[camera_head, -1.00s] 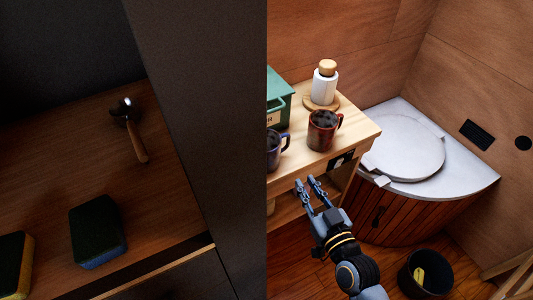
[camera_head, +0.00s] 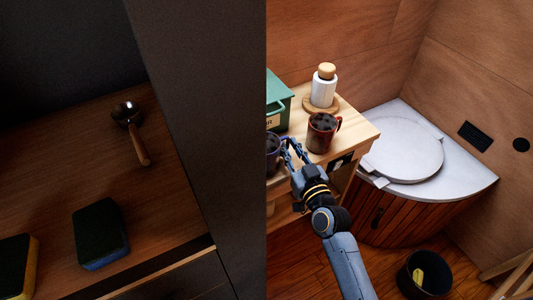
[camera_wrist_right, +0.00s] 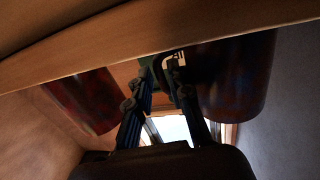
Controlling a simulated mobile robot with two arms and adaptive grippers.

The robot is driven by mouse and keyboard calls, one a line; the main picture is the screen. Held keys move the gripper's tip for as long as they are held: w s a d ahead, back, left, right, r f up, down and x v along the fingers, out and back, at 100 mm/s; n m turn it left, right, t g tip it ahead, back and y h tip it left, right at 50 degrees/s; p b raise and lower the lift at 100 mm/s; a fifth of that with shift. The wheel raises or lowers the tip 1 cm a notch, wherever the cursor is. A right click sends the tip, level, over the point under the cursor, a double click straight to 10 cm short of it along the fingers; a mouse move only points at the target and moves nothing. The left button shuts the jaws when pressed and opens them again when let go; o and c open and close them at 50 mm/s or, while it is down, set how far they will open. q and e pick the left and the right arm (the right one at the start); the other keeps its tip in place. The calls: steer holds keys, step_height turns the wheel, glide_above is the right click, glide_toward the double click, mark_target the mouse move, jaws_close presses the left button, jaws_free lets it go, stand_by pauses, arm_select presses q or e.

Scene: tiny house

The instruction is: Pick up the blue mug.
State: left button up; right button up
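The blue mug (camera_head: 273,157) stands on the light wooden counter, its left part cut off by the dark panel in the head view. It shows dark at the right of the right wrist view (camera_wrist_right: 238,85), which looks upside down. Its handle points toward my right gripper (camera_head: 292,147). The gripper's fingers, also in the wrist view (camera_wrist_right: 158,72), are apart, with the handle at or between their tips. I cannot tell whether they touch it. My left gripper is not in view.
A red mug (camera_head: 322,134) stands close to the right of my gripper. A white bottle (camera_head: 324,90) on a round wooden coaster and a green box (camera_head: 279,92) stand behind. The dark panel (camera_head: 205,120) blocks the view to the left.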

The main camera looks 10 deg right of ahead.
steer(key=shift+x, duration=1.1)
steer(key=shift+c, duration=0.2)
jaws_close()
